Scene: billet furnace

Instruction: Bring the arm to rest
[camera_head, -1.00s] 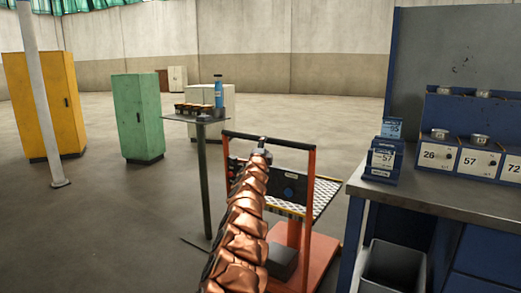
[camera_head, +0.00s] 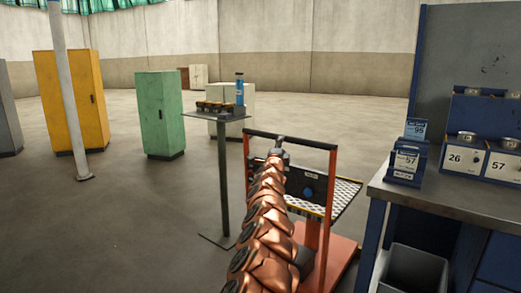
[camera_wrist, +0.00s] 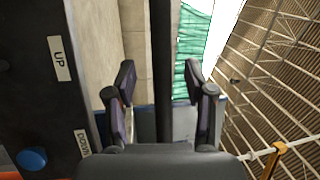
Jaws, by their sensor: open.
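My copper-coloured arm (camera_head: 262,220) reaches forward from the bottom of the head view, its far end just in front of an orange-framed lift trolley (camera_head: 327,185). In the wrist view my gripper (camera_wrist: 160,82) is open, with its two dark fingers well apart. A dark bar (camera_wrist: 162,40) runs upright in the picture between the fingers; I cannot tell how far beyond them it is. Nothing is seen held. The fingers are too small to make out in the head view.
The trolley's dark panel (camera_wrist: 35,80) with UP and DOWN labels is close to my gripper. A workbench (camera_head: 455,200) with blue boxes stands at right, a small stand table (camera_head: 237,114) with a blue bottle beyond the trolley. Cabinets stand behind; floor at left is clear.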

